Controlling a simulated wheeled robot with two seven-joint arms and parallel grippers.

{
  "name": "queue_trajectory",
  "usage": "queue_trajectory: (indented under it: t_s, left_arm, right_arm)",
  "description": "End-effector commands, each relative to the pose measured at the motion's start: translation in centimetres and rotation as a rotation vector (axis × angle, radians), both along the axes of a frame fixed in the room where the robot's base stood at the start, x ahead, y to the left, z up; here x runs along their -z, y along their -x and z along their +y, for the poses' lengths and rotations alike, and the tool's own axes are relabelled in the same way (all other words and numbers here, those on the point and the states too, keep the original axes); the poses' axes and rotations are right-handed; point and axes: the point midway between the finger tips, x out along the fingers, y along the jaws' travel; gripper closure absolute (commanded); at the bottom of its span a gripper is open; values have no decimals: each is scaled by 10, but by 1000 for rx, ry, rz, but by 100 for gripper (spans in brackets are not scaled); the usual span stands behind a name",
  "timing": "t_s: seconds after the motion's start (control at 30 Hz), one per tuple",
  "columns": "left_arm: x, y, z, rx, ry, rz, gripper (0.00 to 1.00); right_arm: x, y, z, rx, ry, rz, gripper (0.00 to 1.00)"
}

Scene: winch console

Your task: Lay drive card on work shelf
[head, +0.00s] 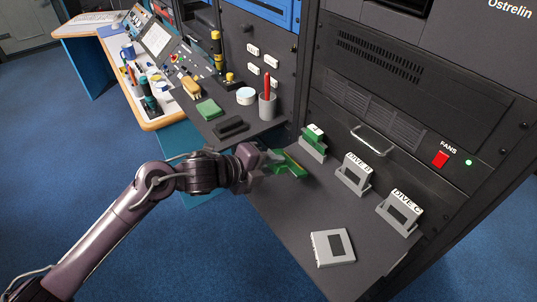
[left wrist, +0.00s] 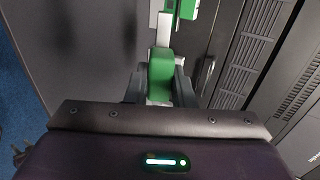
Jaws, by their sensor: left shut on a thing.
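My left gripper (head: 268,160) is shut on a green card (head: 291,166), which also shows between the fingers in the left wrist view (left wrist: 160,68). The card has a yellowish strip in the head view. It is held over the left part of the dark grey work shelf (head: 285,208), in front of a pale stand (head: 313,153) with another green piece (head: 315,138) in it. That piece seems to show at the top of the wrist view (left wrist: 188,9). I cannot tell whether the held card touches the shelf. My right gripper is not in view.
Grey stands marked DIVE B (head: 354,176) and DIVE C (head: 400,212) stand along the shelf's back. A grey cartridge (head: 333,248) lies near its front. The middle is clear. A neighbouring shelf holds a green block (head: 209,109) and a grey cup (head: 267,107).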

Motion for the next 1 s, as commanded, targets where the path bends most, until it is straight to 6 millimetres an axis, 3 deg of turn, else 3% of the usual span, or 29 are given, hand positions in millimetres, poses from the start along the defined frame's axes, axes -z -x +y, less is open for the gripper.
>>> queue_trajectory:
  t_s: [0.5,1.0]
  left_arm:
    - [50,-1,0,-3,3,-1,100]
    - [54,-1,0,-2,2,-2,100]
  right_arm:
    - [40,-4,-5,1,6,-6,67]
    - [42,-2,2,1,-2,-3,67]
